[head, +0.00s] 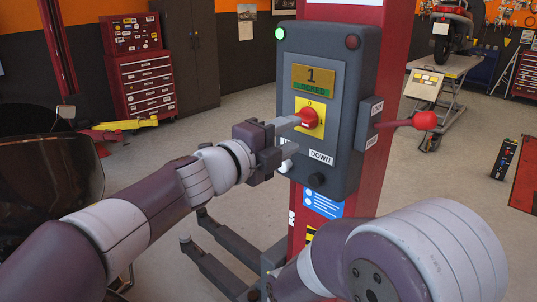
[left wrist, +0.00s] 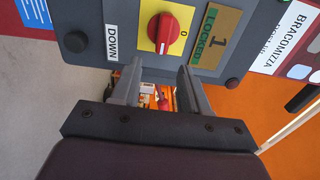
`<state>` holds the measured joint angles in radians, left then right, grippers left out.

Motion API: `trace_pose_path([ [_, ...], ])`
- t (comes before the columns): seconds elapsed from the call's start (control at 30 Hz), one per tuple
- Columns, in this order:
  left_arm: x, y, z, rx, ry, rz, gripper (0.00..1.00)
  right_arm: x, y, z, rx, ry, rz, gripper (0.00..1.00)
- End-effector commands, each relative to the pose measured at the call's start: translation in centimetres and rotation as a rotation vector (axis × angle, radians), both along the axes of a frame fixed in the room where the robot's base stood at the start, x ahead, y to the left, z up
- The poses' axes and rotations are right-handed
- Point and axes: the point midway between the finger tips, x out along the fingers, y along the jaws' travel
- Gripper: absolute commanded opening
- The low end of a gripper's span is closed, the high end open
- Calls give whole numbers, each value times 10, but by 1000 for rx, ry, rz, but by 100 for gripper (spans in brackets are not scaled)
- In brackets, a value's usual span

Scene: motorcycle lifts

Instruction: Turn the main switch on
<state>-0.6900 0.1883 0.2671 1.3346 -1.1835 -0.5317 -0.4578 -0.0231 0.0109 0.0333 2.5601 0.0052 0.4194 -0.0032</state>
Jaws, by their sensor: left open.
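The main switch (head: 309,118) is a red rotary knob on a yellow plate with a "0" mark, on the front of a dark grey control box (head: 333,178). It also shows in the left wrist view (left wrist: 166,32), where its handle lies crosswise to the "0" side. My left gripper (head: 293,136) is open in front of the box. Its upper finger overlaps the knob's left edge in the head view. In the left wrist view the open fingers (left wrist: 158,67) have empty space between them, and the knob lies above their tips. Contact cannot be told. My right gripper is out of view.
The box hangs on a red lift post (head: 374,180). A display (head: 314,79) reads "1 LOCKED", and a green lamp (head: 280,33) is lit. A lever with a red ball (head: 424,120) sticks out right.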

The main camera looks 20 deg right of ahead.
Motion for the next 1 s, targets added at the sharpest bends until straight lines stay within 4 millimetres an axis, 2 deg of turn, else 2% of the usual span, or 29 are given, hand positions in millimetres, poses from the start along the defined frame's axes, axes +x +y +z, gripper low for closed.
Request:
trace_pose_path([
  [0.03, -5, 14, -4, 0, -2, 3, 45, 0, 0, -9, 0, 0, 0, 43],
  [0.1, -11, 30, -3, -1, -1, 3, 45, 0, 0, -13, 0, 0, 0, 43],
  [0.3, -23, 57, -2, 1, 0, 1, 45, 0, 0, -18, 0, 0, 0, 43],
  [0.8, -25, 61, -1, 0, 3, 0, 45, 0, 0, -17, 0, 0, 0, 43],
  [0.87, -20, 63, -2, -4, 35, 29, 45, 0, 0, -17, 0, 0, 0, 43],
  [0.93, 0, 75, -19, -36, 174, 145, 45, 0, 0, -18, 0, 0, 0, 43],
  [0.97, 8, 83, -35, -48, 265, 212, 45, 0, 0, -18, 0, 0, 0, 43],
  [1.0, 19, 98, -62, -68, 405, 317, 45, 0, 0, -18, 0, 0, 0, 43],
])
